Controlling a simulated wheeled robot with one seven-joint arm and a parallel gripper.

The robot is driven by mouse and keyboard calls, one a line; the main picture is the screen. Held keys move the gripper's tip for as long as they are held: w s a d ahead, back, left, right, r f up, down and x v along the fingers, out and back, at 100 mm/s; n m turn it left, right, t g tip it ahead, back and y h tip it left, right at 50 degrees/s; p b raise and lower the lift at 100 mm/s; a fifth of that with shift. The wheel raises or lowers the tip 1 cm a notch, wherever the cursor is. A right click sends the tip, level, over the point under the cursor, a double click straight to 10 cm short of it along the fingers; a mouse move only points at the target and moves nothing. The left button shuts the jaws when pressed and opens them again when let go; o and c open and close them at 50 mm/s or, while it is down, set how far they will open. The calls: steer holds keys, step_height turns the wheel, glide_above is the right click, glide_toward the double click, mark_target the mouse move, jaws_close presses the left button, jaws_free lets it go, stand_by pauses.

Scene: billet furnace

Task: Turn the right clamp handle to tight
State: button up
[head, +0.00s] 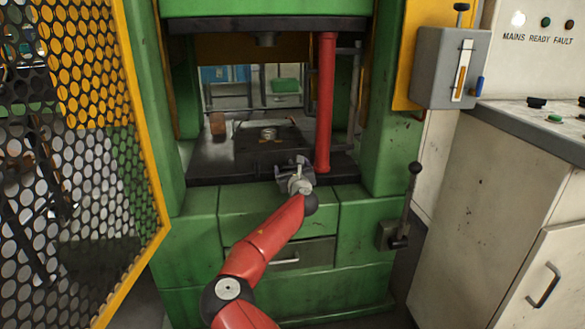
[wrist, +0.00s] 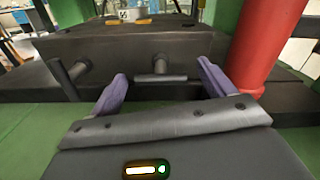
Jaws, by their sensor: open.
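In the wrist view the right clamp handle (wrist: 160,78) is a dark grey T-bar on the front face of the dark press bed (wrist: 120,45). Its crossbar lies roughly level. The left clamp handle (wrist: 70,78) stands further left, its bar closer to upright. My gripper (wrist: 161,71) is open, with one purple finger on each side of the right handle. I see gaps between the fingers and the bar, and the fingers appear not to touch it. In the head view my gripper (head: 295,166) is at the bed's front edge and hides the right handle.
A red column (head: 325,105) stands close to the right of my gripper. A brown block (head: 217,124) and a round metal part (head: 268,133) are on the bed. A black-knobbed lever (head: 410,195) is at the right, and a yellow-framed mesh guard (head: 140,150) at the left.

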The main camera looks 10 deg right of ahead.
steer(key=c, duration=0.9)
steer(key=shift+f+m+b, duration=0.1)
steer(key=shift+m+b, duration=0.2)
steer(key=shift+b, duration=0.05)
steer(key=m+b, duration=0.3)
steer(key=shift+f, duration=0.1)
steer(key=m+b, duration=0.3)
steer(key=m, duration=0.2)
steer(key=shift+d, duration=0.1)
steer(key=m+b, duration=0.3)
steer(key=m, duration=0.1)
steer(key=shift+m, duration=0.3)
steer(key=m+b, duration=0.2)
steer(key=m, duration=0.2)
steer(key=shift+m, duration=0.3)
